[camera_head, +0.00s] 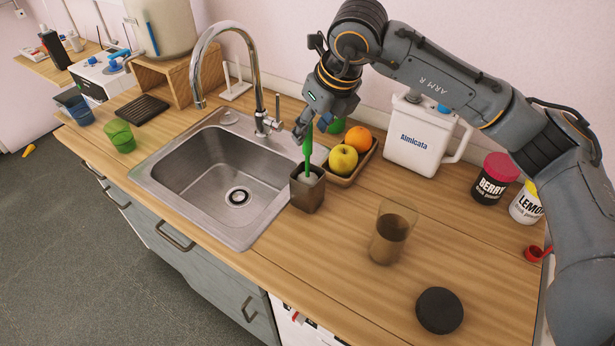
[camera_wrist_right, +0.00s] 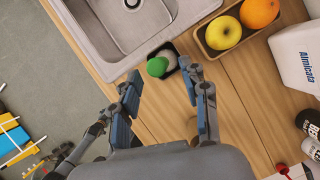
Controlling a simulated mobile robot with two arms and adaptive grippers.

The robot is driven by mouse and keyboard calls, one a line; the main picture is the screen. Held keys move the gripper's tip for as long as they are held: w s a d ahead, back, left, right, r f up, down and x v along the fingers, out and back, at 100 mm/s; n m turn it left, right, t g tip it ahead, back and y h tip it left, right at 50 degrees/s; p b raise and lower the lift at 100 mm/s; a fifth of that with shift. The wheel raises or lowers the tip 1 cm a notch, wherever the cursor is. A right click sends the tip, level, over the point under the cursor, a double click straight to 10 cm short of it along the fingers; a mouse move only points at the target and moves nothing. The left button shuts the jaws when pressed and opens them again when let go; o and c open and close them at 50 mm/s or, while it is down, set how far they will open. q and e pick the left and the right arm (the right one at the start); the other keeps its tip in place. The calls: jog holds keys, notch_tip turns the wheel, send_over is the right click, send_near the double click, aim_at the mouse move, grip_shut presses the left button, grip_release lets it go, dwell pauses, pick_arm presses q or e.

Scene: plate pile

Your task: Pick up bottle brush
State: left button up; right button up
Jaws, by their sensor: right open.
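The bottle brush (camera_head: 308,152) has a green handle and stands upright in a dark square holder (camera_head: 307,197) beside the sink's right rim. In the right wrist view, the round green end of the brush (camera_wrist_right: 157,67) shows over the holder, with a pale round shape next to it. My right gripper (camera_head: 312,130) points down from above at the top of the handle. In its wrist view, the open fingers (camera_wrist_right: 160,72) lie to either side of the green end. Contact with the handle cannot be told. My left gripper is not in view.
A fruit tray (camera_head: 350,180) with a yellow apple and an orange stands close right of the holder. The tap (camera_head: 262,100) rises at left. A white jug (camera_head: 420,135), a brown cup (camera_head: 391,240) and a black disc (camera_head: 439,310) stand right. The front counter is mostly clear.

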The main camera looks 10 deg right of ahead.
aim_at(307, 153)
jog(key=p+x, duration=0.1)
jog(key=x, duration=0.2)
jog(key=shift+w+a+f, duration=0.1)
jog(key=shift+w+f, duration=0.1)
jog(key=shift+w, duration=0.05)
jog(key=shift+f, duration=0.15)
grip_shut()
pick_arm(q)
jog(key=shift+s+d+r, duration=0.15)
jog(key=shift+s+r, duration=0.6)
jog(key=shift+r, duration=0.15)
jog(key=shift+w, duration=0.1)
